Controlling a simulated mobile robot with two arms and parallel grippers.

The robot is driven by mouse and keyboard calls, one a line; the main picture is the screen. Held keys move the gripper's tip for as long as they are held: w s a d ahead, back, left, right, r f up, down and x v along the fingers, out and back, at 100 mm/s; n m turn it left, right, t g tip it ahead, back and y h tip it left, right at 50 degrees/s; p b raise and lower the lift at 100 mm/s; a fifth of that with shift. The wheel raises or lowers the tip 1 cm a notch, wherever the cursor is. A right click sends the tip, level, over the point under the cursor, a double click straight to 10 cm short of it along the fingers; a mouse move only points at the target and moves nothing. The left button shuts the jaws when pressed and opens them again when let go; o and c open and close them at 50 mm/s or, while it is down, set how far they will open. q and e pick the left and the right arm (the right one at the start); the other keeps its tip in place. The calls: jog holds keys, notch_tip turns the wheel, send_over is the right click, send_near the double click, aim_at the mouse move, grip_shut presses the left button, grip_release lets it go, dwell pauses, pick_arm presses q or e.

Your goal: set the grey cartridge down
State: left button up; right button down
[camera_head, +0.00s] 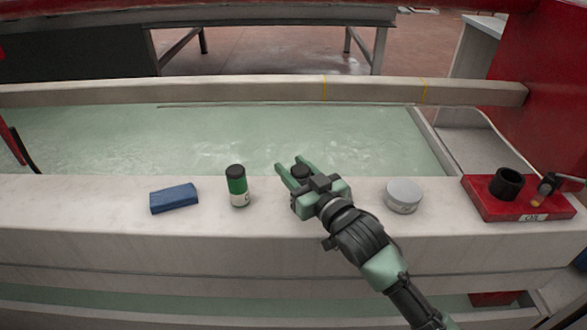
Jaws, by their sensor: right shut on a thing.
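My right gripper (292,167) reaches in from the lower right over the pale ledge (120,215). My left gripper is not in view.
A blue block (174,198) lies at the left of the ledge. A round grey tin (403,195) sits right of the gripper. A red tray (520,204) with a black cup (507,183) is at far right. Behind the ledge lies a greenish, water-like surface (250,135).

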jog(key=shift+f, duration=0.2)
jog(key=c, duration=0.9)
grip_release()
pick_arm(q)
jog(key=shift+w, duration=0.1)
pick_arm(e)
jog(key=shift+o, duration=0.2)
jog(key=shift+r, duration=0.15)
jog(key=shift+s+d, duration=0.1)
jog(key=shift+s, duration=0.05)
jog(key=v, duration=0.2)
jog(key=shift+s+d+p, duration=0.15)
jog(key=shift+s+p, duration=0.1)
jog(key=shift+p, duration=0.15)
jog(key=p+v, duration=0.1)
jog(key=v, duration=0.8)
jog(key=shift+r, duration=0.1)
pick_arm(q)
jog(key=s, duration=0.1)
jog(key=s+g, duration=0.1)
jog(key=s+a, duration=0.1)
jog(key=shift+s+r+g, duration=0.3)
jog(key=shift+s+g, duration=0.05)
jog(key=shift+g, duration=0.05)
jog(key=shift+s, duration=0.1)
pick_arm(e)
jog(key=shift+s, duration=0.1)
